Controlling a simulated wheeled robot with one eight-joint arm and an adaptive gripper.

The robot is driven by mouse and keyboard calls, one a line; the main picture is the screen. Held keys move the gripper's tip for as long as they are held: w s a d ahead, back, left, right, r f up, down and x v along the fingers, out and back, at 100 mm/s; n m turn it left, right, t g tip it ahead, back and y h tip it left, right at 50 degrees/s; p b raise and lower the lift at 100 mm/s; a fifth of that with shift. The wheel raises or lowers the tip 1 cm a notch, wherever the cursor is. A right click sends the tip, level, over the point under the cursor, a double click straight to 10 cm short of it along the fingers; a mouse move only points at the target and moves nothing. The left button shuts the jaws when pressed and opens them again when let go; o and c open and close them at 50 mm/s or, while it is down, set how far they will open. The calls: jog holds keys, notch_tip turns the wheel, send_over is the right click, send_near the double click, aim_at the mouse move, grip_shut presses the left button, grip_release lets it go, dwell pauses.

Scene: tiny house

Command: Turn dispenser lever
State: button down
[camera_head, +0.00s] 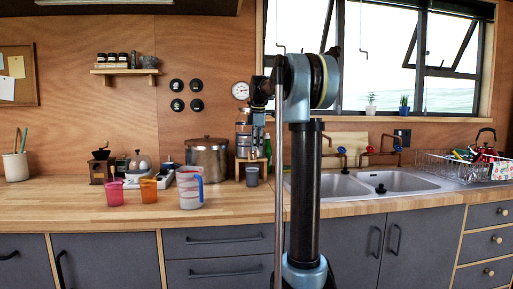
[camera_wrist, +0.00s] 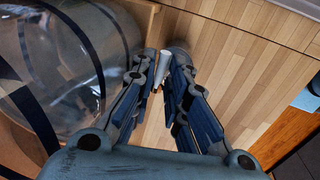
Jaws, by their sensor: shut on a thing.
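The dispenser (camera_head: 243,138) stands on a small wooden stand (camera_head: 238,168) on the counter, left of my arm. In the wrist view its clear, dark-banded body (camera_wrist: 75,60) fills the left side. The pale lever (camera_wrist: 164,66) sticks out beside it between my fingertips. My gripper (camera_wrist: 164,78) is shut on the lever, with its two fingers on either side. In the head view my gripper (camera_head: 258,138) points down in front of the dispenser, and the contact is too small to make out. A dark grey cup (camera_head: 252,177) stands below it.
A large metal pot (camera_head: 207,158) stands left of the dispenser. A measuring jug (camera_head: 190,188), an orange cup (camera_head: 148,190) and a pink cup (camera_head: 115,192) stand further left. The sink (camera_head: 345,188) is to the right. The counter's front strip (camera_head: 225,212) is clear.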

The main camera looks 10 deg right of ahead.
dwell(0.3)
jog(key=c, duration=1.7)
grip_release()
jog(key=shift+w, duration=0.1)
jog(key=shift+r, duration=0.1)
notch_tip(320, 180, up, 12)
jog(key=s, duration=0.2)
jog(key=shift+s+f, duration=0.15)
jog(key=shift+f, duration=0.1)
